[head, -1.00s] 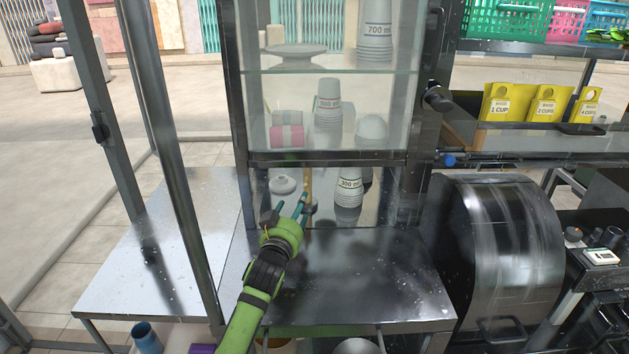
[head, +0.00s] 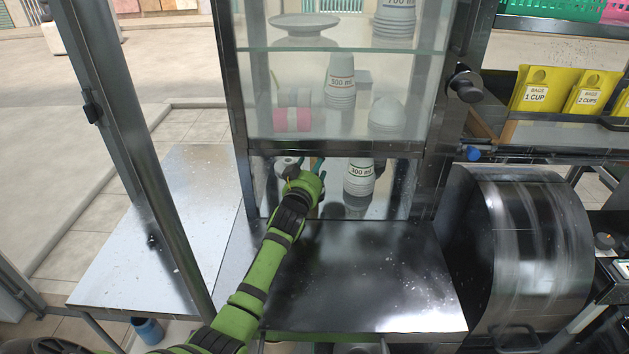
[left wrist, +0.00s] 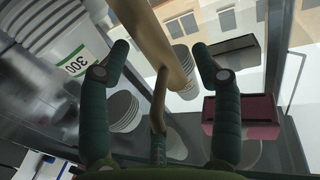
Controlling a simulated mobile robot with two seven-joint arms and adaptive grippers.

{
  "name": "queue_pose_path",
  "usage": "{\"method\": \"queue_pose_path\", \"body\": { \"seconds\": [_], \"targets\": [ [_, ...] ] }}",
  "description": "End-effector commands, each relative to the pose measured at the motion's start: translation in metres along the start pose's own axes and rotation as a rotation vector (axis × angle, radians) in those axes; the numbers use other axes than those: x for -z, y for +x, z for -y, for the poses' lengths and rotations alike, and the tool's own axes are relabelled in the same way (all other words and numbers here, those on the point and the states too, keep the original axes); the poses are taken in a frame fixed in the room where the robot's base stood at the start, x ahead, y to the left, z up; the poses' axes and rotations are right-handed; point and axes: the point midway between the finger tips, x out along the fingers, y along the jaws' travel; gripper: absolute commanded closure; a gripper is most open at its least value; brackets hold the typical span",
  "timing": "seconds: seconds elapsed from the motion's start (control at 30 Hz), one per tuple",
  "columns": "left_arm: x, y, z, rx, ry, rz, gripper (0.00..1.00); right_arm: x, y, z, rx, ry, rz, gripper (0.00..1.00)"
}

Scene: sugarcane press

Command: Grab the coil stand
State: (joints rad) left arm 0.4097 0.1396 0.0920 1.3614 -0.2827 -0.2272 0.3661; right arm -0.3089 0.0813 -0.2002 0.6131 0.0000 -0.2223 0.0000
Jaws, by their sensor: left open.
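My left gripper (head: 305,168) reaches into the lower opening of the glass cabinet, below its bottom shelf. A tan, wood-like post (left wrist: 150,30), which seems to be the coil stand, runs between and beyond the fingertips, with no clear contact. In the head view my gripper and arm hide the post. My right gripper is not in view.
A stack of 300 ml cups (head: 359,180) stands close right of my gripper. A pale round object (head: 287,165) is just left. The cabinet's shelf edge (head: 335,148) lies above, and a post (head: 150,190) stands left. The metal counter (head: 360,270) in front is clear.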

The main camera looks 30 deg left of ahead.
Motion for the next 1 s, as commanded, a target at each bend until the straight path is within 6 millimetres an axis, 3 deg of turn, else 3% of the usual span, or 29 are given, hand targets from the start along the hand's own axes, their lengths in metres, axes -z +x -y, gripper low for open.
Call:
{"method": "queue_pose_path", "body": {
  "seconds": [0.2,0.47,0.5,0.6,0.67,1.0],
  "targets": [
    [0.0,0.019,0.0,0.0,-0.001,0.0,0.36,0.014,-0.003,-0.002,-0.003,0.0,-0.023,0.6],
    [-0.001,0.021,0.0,0.0,-0.001,0.0,0.36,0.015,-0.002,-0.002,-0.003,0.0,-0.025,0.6],
    [-0.001,0.021,0.0,0.0,0.0,0.0,0.4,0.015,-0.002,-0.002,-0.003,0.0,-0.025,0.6],
    [-0.001,0.021,0.0,0.0,-0.001,0.0,0.8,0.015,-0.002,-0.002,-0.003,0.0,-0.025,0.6],
    [-0.001,0.021,0.0,0.0,-0.001,0.001,1.0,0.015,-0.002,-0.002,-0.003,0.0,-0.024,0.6],
    [0.004,0.022,0.0,-0.001,0.0,-0.008,1.0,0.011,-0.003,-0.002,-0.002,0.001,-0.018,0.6]
  ]
}}
